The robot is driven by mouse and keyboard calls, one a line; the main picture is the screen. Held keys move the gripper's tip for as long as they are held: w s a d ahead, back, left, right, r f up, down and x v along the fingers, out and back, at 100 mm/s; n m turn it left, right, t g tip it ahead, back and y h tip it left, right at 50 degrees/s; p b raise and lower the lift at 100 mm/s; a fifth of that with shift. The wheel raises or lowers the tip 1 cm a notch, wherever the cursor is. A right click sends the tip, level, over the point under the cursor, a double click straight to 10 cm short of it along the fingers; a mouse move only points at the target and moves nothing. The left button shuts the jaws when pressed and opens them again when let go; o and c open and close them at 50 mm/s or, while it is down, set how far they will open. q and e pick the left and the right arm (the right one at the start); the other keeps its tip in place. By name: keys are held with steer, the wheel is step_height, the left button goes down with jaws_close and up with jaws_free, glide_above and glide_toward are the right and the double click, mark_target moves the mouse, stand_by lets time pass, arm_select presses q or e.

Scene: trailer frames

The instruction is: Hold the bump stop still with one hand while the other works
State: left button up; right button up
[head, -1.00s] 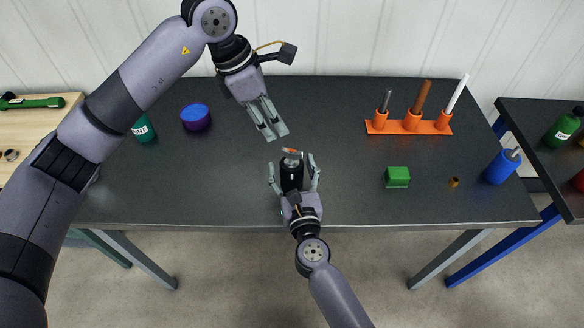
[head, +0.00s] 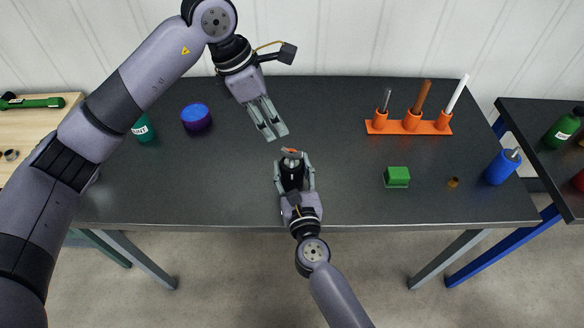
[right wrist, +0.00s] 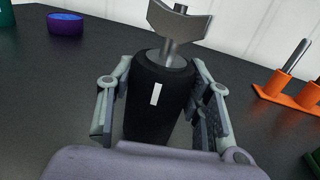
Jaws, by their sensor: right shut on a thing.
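The bump stop (head: 292,176) stands upright near the front middle of the dark table. In the right wrist view it is a black rounded body (right wrist: 158,120) with a white mark, a metal stem and a curved grey bracket (right wrist: 180,20) on top. A small orange spot shows at its top in the head view. My right gripper (head: 293,164) is shut on the bump stop's sides, one finger on each side. My left gripper (head: 276,135) points down just behind and above the bump stop, apart from it. Its fingers are close together with nothing visible between them.
An orange rack (head: 393,127) with three upright rods stands at back right. A green block (head: 397,178), a small brass piece (head: 453,182) and a blue bottle (head: 499,170) are right. A blue-topped purple tub (head: 196,118) and green bottle (head: 143,131) are left.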

mark_target(291, 150)
stand_by(0.3)
arm_select(q)
steer(key=d+f+m, duration=0.1)
steer(key=f+m, duration=0.1)
steer(key=f, duration=0.1)
steer(key=d+f+m+y, duration=0.1)
steer(key=f+m, duration=0.1)
steer(key=f, duration=0.2)
steer(key=d+f+m+g+y, duration=0.1)
steer(key=d+f+m, duration=0.1)
steer(key=f, duration=0.1)
steer(key=shift+w+f, duration=0.3)
steer(key=shift+f, duration=0.05)
steer(key=shift+c, duration=0.3)
jaws_close()
stand_by(0.4)
